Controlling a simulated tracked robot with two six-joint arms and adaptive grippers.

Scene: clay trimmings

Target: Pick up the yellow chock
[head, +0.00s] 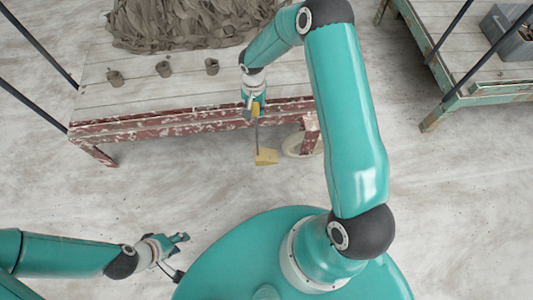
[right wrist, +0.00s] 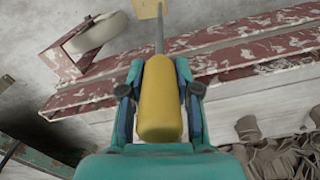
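The yellow chock is a yellow wedge block (head: 266,157) on a thin grey rod with a yellow grip at its upper end. My right gripper (head: 255,106) is at the table's front edge with the grip between its fingers. In the right wrist view the yellow grip (right wrist: 160,100) lies between both fingers, which appear to press on its sides. The rod runs away to the block, cut off at the top edge. I cannot tell whether the block touches the floor. My left gripper (head: 182,238) is empty, fingers apart, low at the left.
A worn red-edged table (head: 150,95) carries a heap of grey clay trimmings (head: 185,22) and several small clay pots (head: 164,69). A wheel (head: 299,146) is beside the block. A second table (head: 470,80) with a grey crate (head: 510,32) stands at right.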

